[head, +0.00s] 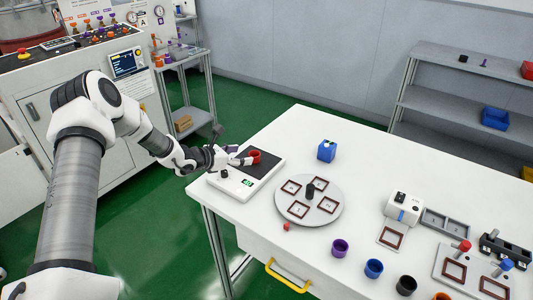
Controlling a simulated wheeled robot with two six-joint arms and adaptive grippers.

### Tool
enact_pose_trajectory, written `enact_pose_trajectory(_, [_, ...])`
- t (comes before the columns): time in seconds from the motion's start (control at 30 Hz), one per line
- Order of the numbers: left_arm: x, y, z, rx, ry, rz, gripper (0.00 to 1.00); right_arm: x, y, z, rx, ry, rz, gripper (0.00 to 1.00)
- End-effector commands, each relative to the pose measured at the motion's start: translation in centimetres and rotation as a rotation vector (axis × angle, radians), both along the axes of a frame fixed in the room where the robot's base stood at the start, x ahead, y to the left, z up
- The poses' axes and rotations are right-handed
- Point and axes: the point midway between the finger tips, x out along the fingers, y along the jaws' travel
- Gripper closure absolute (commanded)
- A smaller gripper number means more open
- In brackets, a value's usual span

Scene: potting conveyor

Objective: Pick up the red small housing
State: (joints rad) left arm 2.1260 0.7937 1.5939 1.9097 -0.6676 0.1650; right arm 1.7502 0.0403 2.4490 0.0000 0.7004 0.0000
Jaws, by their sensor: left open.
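My right gripper is not in view.
A grey round turntable (291,212) with several square frames stands right of the scale. A blue block (327,151) is behind it and a tiny red piece (286,227) in front. Purple (340,248), blue (373,269) and black (406,285) cups line the front edge.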

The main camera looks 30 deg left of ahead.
Motion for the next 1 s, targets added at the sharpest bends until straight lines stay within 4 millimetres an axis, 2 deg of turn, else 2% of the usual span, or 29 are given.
enact_pose_trajectory(0.4, [5.4,-2.5,-2.5,0.004,0.001,-0.004,0.31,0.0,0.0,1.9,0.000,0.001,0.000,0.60])
enact_pose_trajectory(0.67, [6.1,-2.7,-2.9,0.000,0.000,-0.001,0.31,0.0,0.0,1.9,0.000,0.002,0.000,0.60])
enact_pose_trajectory(0.7, [6.1,-2.7,-2.9,0.000,0.000,-0.001,0.38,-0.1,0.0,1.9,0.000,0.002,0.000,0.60])
enact_pose_trajectory(0.8, [6.1,-2.7,-2.9,0.000,0.000,-0.001,0.71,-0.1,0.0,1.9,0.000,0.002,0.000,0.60])
enact_pose_trajectory(0.83, [6.1,-2.7,-2.9,0.000,0.000,-0.001,0.78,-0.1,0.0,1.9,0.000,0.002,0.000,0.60])
enact_pose_trajectory(1.0, [6.1,-2.7,-2.9,0.001,0.000,-0.001,0.79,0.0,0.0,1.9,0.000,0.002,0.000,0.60])
